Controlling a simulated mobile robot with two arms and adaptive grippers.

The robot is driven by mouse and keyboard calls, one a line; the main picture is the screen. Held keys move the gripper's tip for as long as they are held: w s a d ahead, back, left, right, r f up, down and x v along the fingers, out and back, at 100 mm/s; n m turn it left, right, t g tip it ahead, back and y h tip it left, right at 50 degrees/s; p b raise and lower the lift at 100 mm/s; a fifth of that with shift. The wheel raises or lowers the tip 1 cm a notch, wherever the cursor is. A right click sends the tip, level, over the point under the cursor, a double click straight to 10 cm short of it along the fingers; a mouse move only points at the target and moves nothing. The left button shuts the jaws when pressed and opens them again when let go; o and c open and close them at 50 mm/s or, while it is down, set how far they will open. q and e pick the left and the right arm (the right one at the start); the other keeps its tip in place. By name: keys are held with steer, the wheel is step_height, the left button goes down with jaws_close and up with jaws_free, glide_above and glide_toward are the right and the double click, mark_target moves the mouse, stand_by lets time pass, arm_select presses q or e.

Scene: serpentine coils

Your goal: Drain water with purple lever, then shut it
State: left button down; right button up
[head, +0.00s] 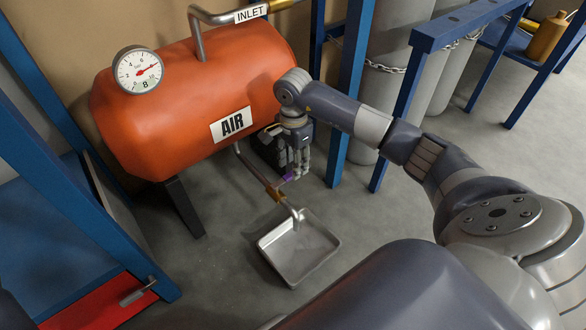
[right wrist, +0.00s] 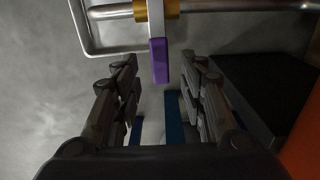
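The purple lever (head: 288,178) is on the brass valve (head: 275,191) of the drain pipe under the orange air tank (head: 190,100). In the right wrist view the lever (right wrist: 159,60) stands across the pipe, its purple end pointing toward my gripper. My right gripper (head: 299,174) is open close to the lever. In the right wrist view its fingers stand either side of the lever's end, with a gap on each side. The pipe's spout (head: 297,214) ends over a metal tray (head: 328,247). I cannot make out running water. My left gripper is not in view.
A dark box (head: 268,150) sits on the floor behind my right gripper. Blue frame posts (head: 350,80) stand near my right arm, with chained grey cylinders (head: 390,70) beyond. A round gauge (head: 138,70) is on the tank. Floor right of the tray is clear.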

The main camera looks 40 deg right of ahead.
steer(key=shift+f+b, duration=0.45)
steer(key=shift+f, duration=0.8)
jaws_close()
